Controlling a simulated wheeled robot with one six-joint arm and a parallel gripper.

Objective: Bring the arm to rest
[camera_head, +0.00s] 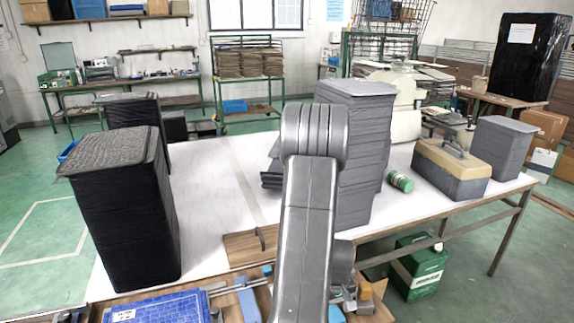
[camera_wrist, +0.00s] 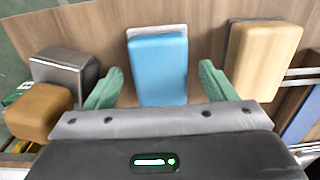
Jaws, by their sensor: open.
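My gripper (camera_wrist: 160,84) is open in the wrist view, with its two green fingers spread wide. A blue block (camera_wrist: 158,68) on a brown wooden surface (camera_wrist: 205,15) shows between and beyond the fingers, with a gap on each side. I cannot tell its height below the fingers. In the head view my grey arm rises through the middle of the picture, and my gripper cannot be made out there. A tall stack of black tray panels (camera_head: 118,215) stands on the left of the white table, and a tall grey stack (camera_head: 362,150) stands behind my arm.
A wood-coloured block (camera_wrist: 265,55) lies right of the fingers; a dark grey block (camera_wrist: 62,70) and a brown block (camera_wrist: 38,108) lie left. A beige-and-grey toolbox (camera_head: 452,168) and a green cylinder (camera_head: 400,181) stand on the white table (camera_head: 210,200), clear at centre left.

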